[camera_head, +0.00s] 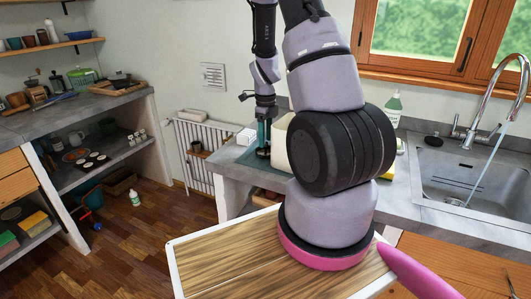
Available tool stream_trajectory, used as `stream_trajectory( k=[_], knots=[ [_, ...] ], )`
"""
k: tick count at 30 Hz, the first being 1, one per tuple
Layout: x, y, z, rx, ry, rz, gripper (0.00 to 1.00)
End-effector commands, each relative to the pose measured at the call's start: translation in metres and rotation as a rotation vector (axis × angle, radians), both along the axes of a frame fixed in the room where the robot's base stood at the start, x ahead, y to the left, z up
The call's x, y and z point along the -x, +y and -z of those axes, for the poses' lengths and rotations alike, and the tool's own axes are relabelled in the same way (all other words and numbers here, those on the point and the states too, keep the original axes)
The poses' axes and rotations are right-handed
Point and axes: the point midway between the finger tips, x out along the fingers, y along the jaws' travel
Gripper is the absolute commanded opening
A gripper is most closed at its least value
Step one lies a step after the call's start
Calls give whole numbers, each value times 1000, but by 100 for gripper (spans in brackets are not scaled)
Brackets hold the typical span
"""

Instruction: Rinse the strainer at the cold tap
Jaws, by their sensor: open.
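The tap (497,82) arches over the sink (475,180) at the right, and a pale stream of water runs from it into the basin. I cannot make out a strainer in this view. My gripper (263,152) points down at the left end of the counter, over a teal mat or tray (252,160). It is open and small in the picture. My arm fills the middle and hides much of the counter between the gripper and the sink.
A cream container (281,146) stands beside my gripper, partly behind my arm. A white radiator (193,155) is on the wall. Shelves with crockery stand at the left, with open wooden floor (150,235) between.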

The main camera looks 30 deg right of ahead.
Motion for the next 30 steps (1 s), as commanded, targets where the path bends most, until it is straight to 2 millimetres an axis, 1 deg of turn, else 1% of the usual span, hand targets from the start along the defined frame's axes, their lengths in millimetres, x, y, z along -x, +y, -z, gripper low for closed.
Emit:
stream_trajectory(
  k=[1,5,13,14,15,17,18,30],
  knots=[
    [1,-1,9,-1,3,2,59],
    [1,-1,22,0,1,1,59],
    [0,0,25,0,-1,-1,59],
    [0,0,25,1,-1,-1,47],
    [0,0,25,1,-1,-1,32],
    [0,0,25,1,-1,-1,9],
    [0,0,25,1,-1,-1,0],
    [0,0,23,1,-1,-1,0]
  ],
)
